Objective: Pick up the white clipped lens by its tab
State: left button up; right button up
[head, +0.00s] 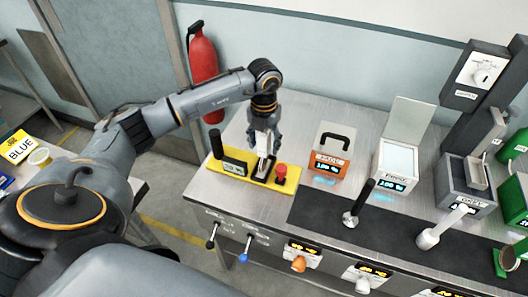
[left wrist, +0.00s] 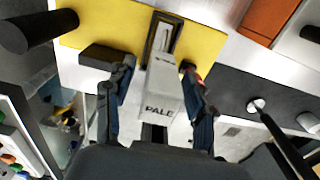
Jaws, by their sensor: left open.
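The white clipped lens shows as a pale block marked "PALE" in the left wrist view (left wrist: 160,95). In the head view its white piece (head: 262,167) stands at a dark slot in the yellow base (head: 207,184). My left gripper (head: 264,146) points down over the base. In the left wrist view its fingers (left wrist: 158,66) are apart, one on each side of the white block. I cannot tell whether either finger touches it. My right gripper is not in view.
A dark upright cylinder (head: 216,144) and a red button (head: 281,171) flank the slot on the yellow base. An orange box with a black handle (head: 329,162) and a white box (head: 396,165) stand to the right. A black mat (head: 320,212) lies in front.

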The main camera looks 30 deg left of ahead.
pick_arm(q)
jog(key=shift+f, duration=1)
grip_shut()
